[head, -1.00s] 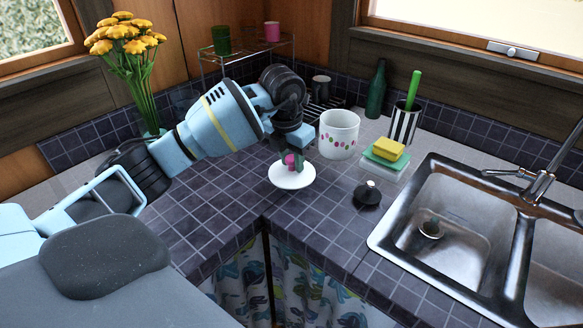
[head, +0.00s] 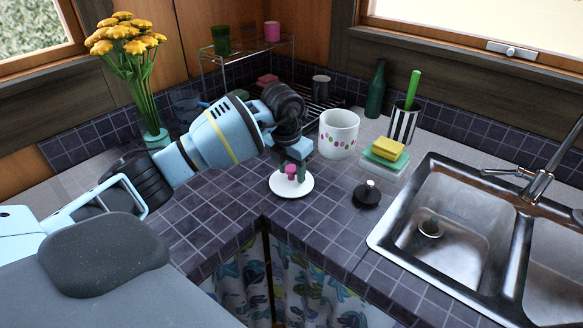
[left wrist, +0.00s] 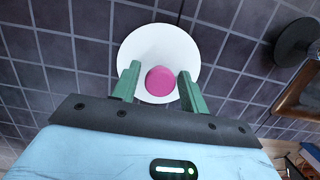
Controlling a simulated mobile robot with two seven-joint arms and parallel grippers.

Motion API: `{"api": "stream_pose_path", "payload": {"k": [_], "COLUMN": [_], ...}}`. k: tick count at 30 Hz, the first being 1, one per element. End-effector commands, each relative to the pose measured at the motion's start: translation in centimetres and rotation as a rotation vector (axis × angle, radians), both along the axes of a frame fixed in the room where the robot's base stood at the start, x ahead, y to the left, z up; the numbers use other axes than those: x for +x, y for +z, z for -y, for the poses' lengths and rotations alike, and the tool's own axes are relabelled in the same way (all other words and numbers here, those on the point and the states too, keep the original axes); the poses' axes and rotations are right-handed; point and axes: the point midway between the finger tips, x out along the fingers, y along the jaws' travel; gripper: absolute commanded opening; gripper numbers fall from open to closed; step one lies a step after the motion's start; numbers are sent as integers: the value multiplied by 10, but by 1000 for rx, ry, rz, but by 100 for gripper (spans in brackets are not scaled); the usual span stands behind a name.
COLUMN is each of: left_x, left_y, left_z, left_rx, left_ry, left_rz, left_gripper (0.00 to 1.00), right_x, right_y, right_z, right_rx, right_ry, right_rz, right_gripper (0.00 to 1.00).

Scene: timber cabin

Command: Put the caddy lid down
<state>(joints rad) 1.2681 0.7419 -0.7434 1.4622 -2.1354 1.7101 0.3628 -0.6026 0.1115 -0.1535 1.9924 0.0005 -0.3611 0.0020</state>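The caddy lid (head: 278,187) is a white disc with a pink knob (head: 291,172). It lies flat on the dark tiled counter near its inner corner. In the left wrist view the lid (left wrist: 135,45) and its pink knob (left wrist: 160,81) are between the green fingers. My left gripper (head: 292,168) is open around the knob, with a small gap showing on each side in the left wrist view (left wrist: 158,80). A white caddy with coloured dots (head: 338,136) stands open behind and right of the lid. My right gripper is not in view.
A small black round object with a knob (head: 367,193) sits right of the lid. Sponges (head: 385,150), a striped holder (head: 404,124), a green bottle (head: 376,92) and the sink (head: 455,195) are farther right. A flower vase (head: 154,138) stands left. Tiles in front are clear.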

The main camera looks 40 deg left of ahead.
Motion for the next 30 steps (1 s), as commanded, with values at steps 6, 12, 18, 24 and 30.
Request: {"api": "stream_pose_path", "payload": {"k": [6, 12, 18, 24, 30], "left_x": [0, 0, -3, -9, -15], "left_y": [0, 5, 33, 74, 106], "left_z": [0, 0, -1, -1, -1], "left_rx": [0, 0, 1, 0, -1], "left_ry": [0, 0, 0, 0, 1], "left_rz": [0, 2, 6, 5, 3], "left_gripper": [51, 51, 51, 51, 51], "right_x": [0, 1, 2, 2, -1], "right_y": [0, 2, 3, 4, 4], "right_z": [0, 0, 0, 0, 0], "right_rx": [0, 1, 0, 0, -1], "right_ry": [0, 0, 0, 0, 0], "right_rz": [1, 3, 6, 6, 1], "right_gripper": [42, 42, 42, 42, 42]}}
